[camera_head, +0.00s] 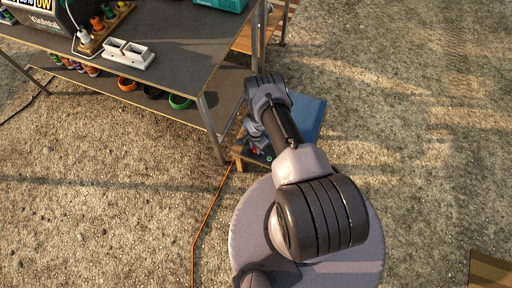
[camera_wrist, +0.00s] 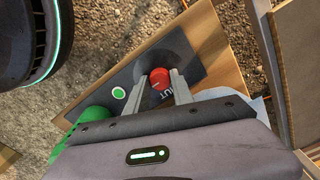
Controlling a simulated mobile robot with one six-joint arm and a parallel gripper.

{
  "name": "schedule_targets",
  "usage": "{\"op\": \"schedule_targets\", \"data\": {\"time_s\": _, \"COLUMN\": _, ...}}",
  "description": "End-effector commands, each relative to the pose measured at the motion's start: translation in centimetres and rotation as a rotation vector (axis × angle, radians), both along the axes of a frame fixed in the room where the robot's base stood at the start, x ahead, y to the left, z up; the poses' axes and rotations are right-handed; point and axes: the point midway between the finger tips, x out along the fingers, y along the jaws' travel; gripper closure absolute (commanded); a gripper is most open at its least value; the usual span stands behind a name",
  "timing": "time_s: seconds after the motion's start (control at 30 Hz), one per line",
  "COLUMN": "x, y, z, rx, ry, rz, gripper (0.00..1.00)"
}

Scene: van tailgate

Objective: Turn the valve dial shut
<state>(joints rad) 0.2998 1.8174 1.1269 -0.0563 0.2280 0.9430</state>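The valve dial (camera_wrist: 160,78) is a red round knob with a pale mark on its face, on a dark panel (camera_wrist: 196,78) in the wrist view. Part of a white word, ending in "UT", shows on the panel beside it. My gripper (camera_wrist: 163,74) has its two fingers apart, one on each side of the dial. I cannot tell whether the fingers touch it. A small round green light with a pale rim (camera_wrist: 119,93) is left of the dial. In the head view my arm hides most of the panel, and the dial cannot be made out clearly.
The panel sits on a wooden board (camera_wrist: 218,50) beside a metal leg (camera_wrist: 268,40). A green rounded thing (camera_wrist: 92,118) is close by on the left.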

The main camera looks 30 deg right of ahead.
Motion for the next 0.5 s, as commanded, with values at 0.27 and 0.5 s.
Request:
{"op": "schedule_targets", "data": {"time_s": 0.27, "x": 0.02, "y": 0.00, "z": 0.01, "rx": 0.000, "ry": 0.000, "rz": 0.005, "gripper": 1.00}}
{"op": "schedule_targets", "data": {"time_s": 0.5, "x": 0.02, "y": 0.00, "z": 0.01, "rx": 0.000, "ry": 0.000, "rz": 0.080, "gripper": 1.00}}
